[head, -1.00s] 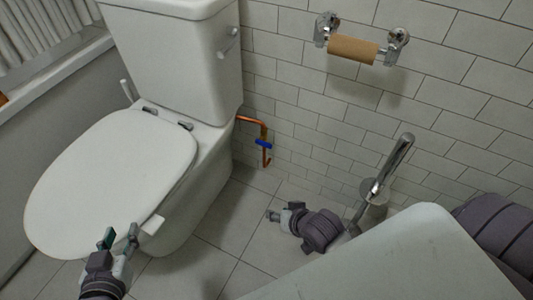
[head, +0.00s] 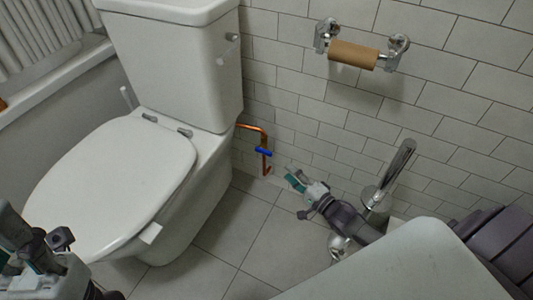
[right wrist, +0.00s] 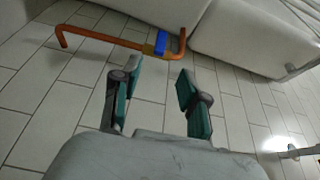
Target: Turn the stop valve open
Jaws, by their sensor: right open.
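The stop valve has a blue handle (head: 264,152) on a thin copper pipe (head: 252,128) that comes out beside the toilet, low by the tiled wall. In the right wrist view the blue handle (right wrist: 160,43) and the copper pipe (right wrist: 105,40) lie just beyond my fingertips. My right gripper (head: 293,181) is to the right of and below the valve, apart from it. In the right wrist view my right gripper (right wrist: 160,78) is open with nothing between its fingers. My left gripper (head: 40,245) is at the lower left, partly cut off; its finger state is unclear.
The white toilet (head: 100,185) stands left of the valve. A toilet brush holder (head: 377,198) stands right of my right gripper, close to my arm. A paper roll holder (head: 355,54) hangs on the wall above.

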